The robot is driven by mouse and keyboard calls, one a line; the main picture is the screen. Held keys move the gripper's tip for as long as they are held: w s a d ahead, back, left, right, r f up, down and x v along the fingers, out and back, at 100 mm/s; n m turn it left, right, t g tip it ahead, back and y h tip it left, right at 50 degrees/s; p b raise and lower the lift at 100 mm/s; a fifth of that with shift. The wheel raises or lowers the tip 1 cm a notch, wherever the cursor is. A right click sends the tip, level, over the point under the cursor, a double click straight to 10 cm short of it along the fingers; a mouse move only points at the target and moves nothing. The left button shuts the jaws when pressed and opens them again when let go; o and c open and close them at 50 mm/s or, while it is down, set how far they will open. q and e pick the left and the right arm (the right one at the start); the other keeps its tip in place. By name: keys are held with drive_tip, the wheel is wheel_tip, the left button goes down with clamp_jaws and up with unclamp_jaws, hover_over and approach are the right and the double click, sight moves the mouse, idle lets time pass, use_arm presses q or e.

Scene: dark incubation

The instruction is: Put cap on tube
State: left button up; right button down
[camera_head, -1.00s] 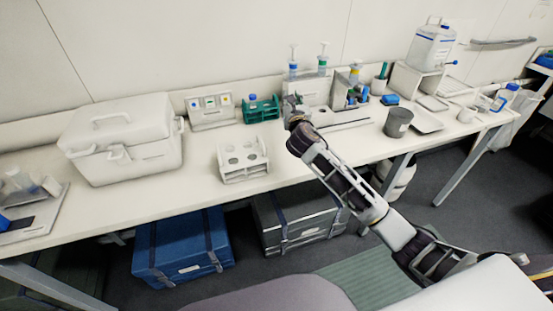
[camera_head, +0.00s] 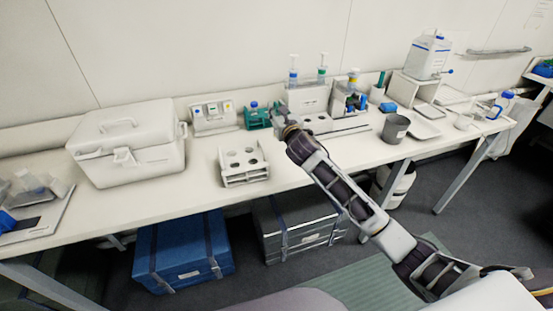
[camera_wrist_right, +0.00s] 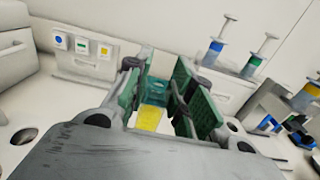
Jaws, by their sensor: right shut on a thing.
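A white rack (camera_head: 243,167) with round holes stands nearer the front edge and looks empty. My left gripper is out of view.
A white cool box (camera_head: 135,150) stands at the left. A panel with coloured squares (camera_head: 213,114) is behind the racks. Two pump-like tubes (camera_head: 293,70) stand in a white holder. A grey cup (camera_head: 394,129) is to the right. The bench front beside the white rack is clear.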

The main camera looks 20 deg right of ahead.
drive_tip(key=shift+a+r, duration=0.1)
idle(0.4)
wheel_tip(320, 180, down, 6)
drive_tip(key=shift+r+b, duration=0.25)
drive_tip(key=shift+b, duration=0.05)
drive_tip(key=shift+f, duration=0.4)
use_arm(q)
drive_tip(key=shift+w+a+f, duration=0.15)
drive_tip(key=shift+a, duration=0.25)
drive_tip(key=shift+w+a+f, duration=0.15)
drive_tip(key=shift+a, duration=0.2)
use_arm(e)
drive_tip(key=shift+f, duration=1.9)
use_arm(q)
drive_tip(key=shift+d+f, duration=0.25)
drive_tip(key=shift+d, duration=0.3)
